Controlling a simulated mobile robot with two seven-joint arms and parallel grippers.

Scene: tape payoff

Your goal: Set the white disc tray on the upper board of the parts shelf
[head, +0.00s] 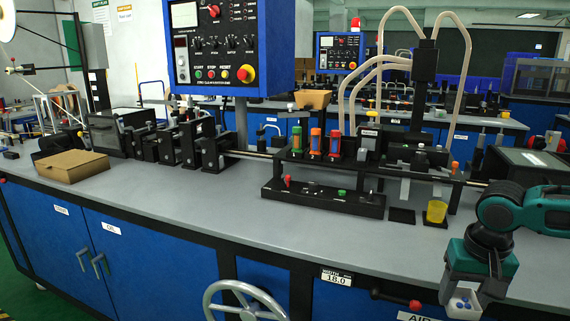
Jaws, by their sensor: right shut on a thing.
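My right gripper (465,296) hangs at the lower right, in front of the bench's front edge. I cannot make out a parts shelf with an upper board in this view. My left gripper is not in view.
The grey bench top (240,205) is bare along its front. A cardboard box (72,166) lies at left. A black machine rail with tool holders and a yellow cup (436,212) stands behind. A handwheel (245,300) and a red-knobbed lever (414,304) stick out in front.

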